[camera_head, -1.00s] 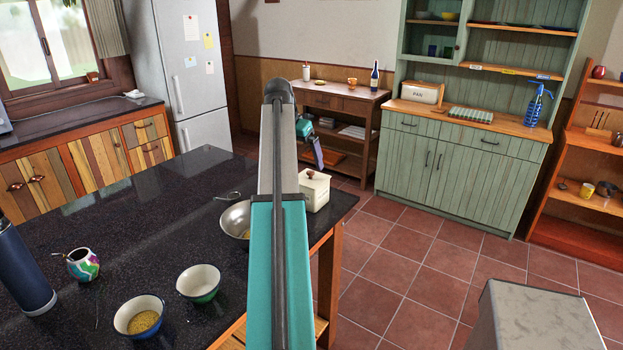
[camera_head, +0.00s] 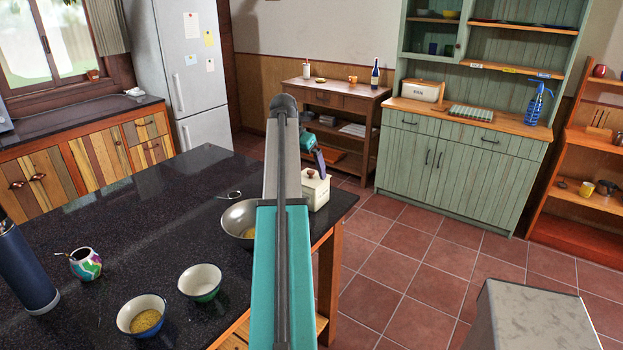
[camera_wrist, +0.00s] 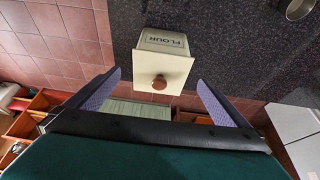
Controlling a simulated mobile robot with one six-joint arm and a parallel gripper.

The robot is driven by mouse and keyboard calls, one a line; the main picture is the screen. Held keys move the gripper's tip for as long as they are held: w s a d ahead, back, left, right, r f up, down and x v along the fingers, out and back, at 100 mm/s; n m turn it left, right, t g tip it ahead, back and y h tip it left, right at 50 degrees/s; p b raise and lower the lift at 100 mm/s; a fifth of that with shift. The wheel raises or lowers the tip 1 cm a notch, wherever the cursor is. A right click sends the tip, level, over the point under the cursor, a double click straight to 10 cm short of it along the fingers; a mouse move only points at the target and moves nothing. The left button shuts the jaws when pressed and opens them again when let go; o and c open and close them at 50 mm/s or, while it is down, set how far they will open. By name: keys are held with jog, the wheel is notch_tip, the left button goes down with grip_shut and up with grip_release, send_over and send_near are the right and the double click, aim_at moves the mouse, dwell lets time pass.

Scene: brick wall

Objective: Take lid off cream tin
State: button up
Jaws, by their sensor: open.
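The cream tin (camera_wrist: 165,41) stands on the dark countertop near its edge, marked FLOUR. Its cream lid (camera_wrist: 160,68) is on it, with a round brown knob (camera_wrist: 159,82) on top. In the head view the tin (camera_head: 315,193) stands at the counter's right end, partly hidden behind my arm. My gripper (camera_wrist: 159,95) is open, its two purple fingers spread to either side of the lid. In the head view a purple finger (camera_head: 319,160) shows just above the lid's knob. The fingers do not visibly touch the lid.
A metal bowl (camera_head: 236,219) sits left of the tin, partly behind my arm. A green bowl (camera_head: 200,284), a blue bowl (camera_head: 143,318), a patterned cup (camera_head: 85,264) and a dark bottle (camera_head: 24,268) stand on the counter (camera_head: 130,235). Tiled floor lies right of it.

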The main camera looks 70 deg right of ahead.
aim_at(308, 180)
jog(key=shift+p+x, duration=0.7)
jog(key=shift+x, duration=1.4)
jog(key=shift+w+a, duration=0.1)
jog(key=shift+c, duration=0.4)
jog(key=c, duration=0.9)
jog(key=shift+o, duration=0.2)
jog(key=shift+r+b, duration=0.75)
jog(key=shift+r, duration=0.8)
jog(key=shift+a+r, duration=0.15)
jog(key=s+a+b, duration=0.2)
jog(key=s+a, duration=0.2)
jog(key=s, duration=0.2)
jog(key=s+a+r+b, duration=0.1)
jog(key=s+a, duration=0.3)
jog(key=s, duration=0.3)
jog(key=shift+a+r+b, duration=0.25)
jog(key=shift+a+b, duration=0.15)
